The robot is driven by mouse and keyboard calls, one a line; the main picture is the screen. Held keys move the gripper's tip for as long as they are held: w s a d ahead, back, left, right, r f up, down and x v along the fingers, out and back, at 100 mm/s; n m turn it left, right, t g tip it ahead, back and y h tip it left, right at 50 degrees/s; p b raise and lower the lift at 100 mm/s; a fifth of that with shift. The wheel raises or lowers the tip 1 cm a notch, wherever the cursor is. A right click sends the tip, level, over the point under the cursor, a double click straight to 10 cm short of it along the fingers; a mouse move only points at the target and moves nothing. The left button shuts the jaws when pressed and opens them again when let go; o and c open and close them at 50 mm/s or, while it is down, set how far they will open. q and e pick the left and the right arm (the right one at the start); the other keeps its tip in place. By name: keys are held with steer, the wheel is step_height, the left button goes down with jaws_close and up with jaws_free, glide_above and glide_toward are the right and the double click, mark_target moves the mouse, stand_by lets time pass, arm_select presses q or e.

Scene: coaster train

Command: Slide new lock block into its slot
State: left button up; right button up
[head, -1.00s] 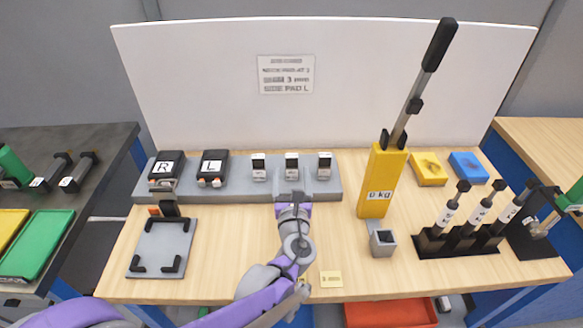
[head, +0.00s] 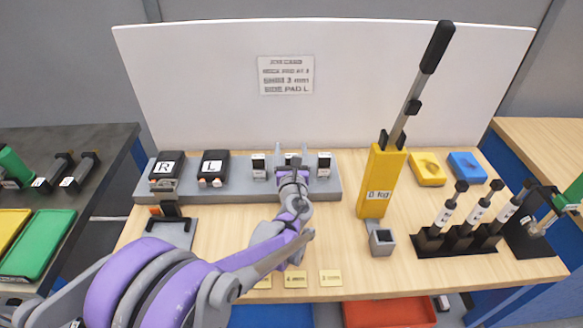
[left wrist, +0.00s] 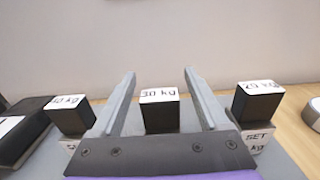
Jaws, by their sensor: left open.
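Three small black blocks with white labels sit in a row on the grey rail (head: 240,194): a left block (head: 259,168), a middle block mostly hidden behind my gripper in the head view, and a right block (head: 324,167). In the left wrist view the middle block (left wrist: 160,115) reads "30 kg". My left gripper (head: 291,156) is open, its fingers on either side of the middle block, with gaps showing between them and the block in the left wrist view. The yellow "0 kg" tower (head: 377,185) with a long black-handled lever stands to the right. My right gripper is not visible.
Black pads marked R (head: 167,166) and L (head: 213,165) sit left on the rail. Paper cards lie along the front edge.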

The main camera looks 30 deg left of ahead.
arm_select(q)
jaws_close()
stand_by(0.4)
